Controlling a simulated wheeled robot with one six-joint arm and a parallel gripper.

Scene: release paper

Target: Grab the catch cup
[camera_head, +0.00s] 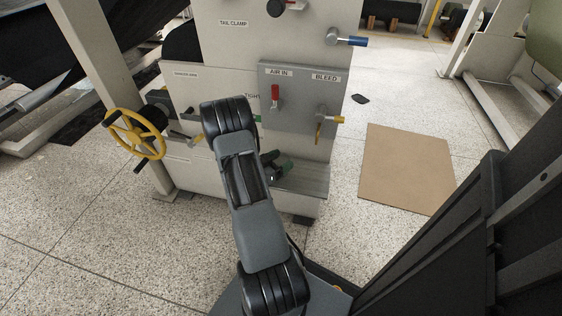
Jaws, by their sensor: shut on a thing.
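My arm rises through the middle of the head view and hides part of the panel. Beyond it, low over the grey ledge of the panel, a small dark shape shows, which looks like the end of my gripper (267,164). It is shut on a dark green thing, which looks like the catch cup (283,171). The cup is just above or on the ledge; I cannot tell which. The fingertips and much of the cup are small, dark and partly hidden by my arm.
A yellow handwheel (137,133) stands at left. A brown board (405,168) lies on the open speckled floor at right.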

